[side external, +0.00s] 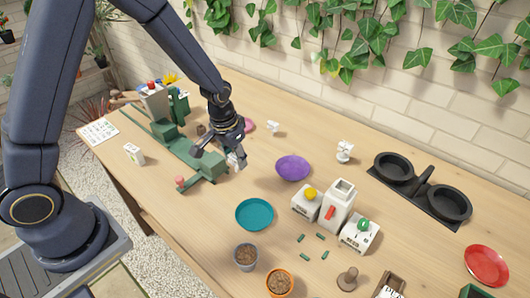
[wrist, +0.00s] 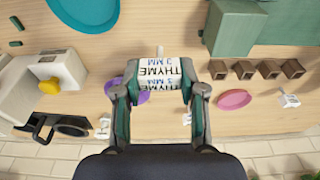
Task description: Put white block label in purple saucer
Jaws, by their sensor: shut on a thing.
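The white block label (wrist: 160,72), printed "THYME 3 MM", is gripped between the fingers of my gripper (wrist: 160,88). In the side external view my gripper (side external: 236,158) holds the label above the table, near the right end of the green fixture. The purple saucer (side external: 293,168) lies flat on the table to the right of my gripper and looks empty. In the wrist view the purple saucer (wrist: 142,98) shows only in part, behind my left finger and the label.
A teal saucer (side external: 254,214) lies in front of the purple one, and a pink saucer (side external: 247,125) lies behind my gripper. White dispensers (side external: 338,206) stand to the right of the purple saucer. The green fixture (side external: 172,135) is at left. Pots (side external: 245,257) stand at the front.

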